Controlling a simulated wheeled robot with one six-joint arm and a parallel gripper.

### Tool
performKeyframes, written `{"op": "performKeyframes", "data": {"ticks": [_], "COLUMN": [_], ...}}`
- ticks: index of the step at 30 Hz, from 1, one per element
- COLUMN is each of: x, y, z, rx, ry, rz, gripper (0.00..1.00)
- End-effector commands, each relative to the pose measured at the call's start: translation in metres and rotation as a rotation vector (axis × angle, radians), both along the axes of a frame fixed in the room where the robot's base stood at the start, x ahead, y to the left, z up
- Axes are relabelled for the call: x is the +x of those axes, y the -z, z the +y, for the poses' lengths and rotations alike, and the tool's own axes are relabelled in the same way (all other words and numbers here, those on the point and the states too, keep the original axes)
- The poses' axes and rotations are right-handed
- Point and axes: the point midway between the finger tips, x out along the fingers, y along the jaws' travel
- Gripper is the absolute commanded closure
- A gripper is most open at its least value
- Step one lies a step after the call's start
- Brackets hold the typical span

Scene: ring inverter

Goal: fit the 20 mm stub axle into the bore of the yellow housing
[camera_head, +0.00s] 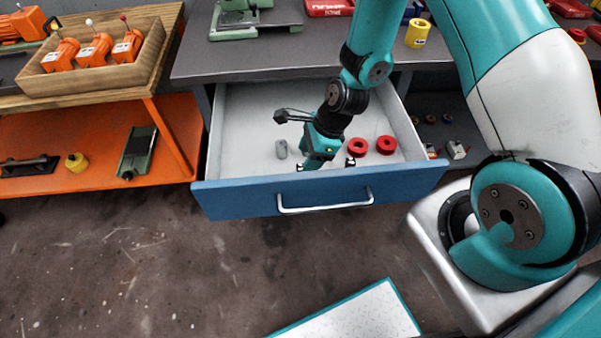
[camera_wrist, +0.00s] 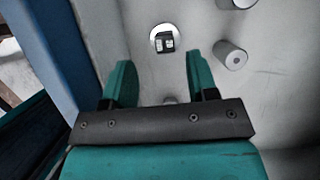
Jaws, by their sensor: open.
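My gripper (camera_head: 320,162) is inside the open drawer (camera_head: 237,125), pointing down. In the wrist view its two teal fingers (camera_wrist: 160,75) are apart. A grey cylinder (camera_wrist: 168,99) shows partly between them near the gripper's dark crossbar, which hides much of it. More grey cylinders lie beyond the fingertips: one (camera_wrist: 232,56) at right and one cut off at the top edge (camera_wrist: 238,3). I cannot tell which is the 20 mm stub axle. In the head view a grey cylinder (camera_head: 281,149) lies left of the gripper. A yellow cylindrical part (camera_head: 418,35) stands on the bench; its bore is not clear.
Two red rings (camera_head: 372,145) lie in the drawer right of my gripper. A round piece with a dark square (camera_wrist: 164,39) lies ahead of the fingers. The drawer's blue front (camera_head: 240,200) and walls surround the gripper. Another yellow piece (camera_head: 76,162) sits on the orange shelf.

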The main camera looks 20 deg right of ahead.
Motion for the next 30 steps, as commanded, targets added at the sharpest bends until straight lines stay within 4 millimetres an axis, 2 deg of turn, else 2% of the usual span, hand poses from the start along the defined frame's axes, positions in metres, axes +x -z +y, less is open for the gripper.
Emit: {"op": "performKeyframes", "data": {"ticks": [5,14,23,30], "x": [0.002,0.009,0.01,0.01], "y": [0.011,0.05,0.054,0.054], "z": [0.004,0.017,0.018,0.018], "rx": [0.0,0.0,0.0,0.0], "ry": [-0.001,-0.003,-0.001,-0.001], "rz": [0.002,0.001,0.0,0.0], "gripper": [0.47,0.47,0.47,1.0]}}
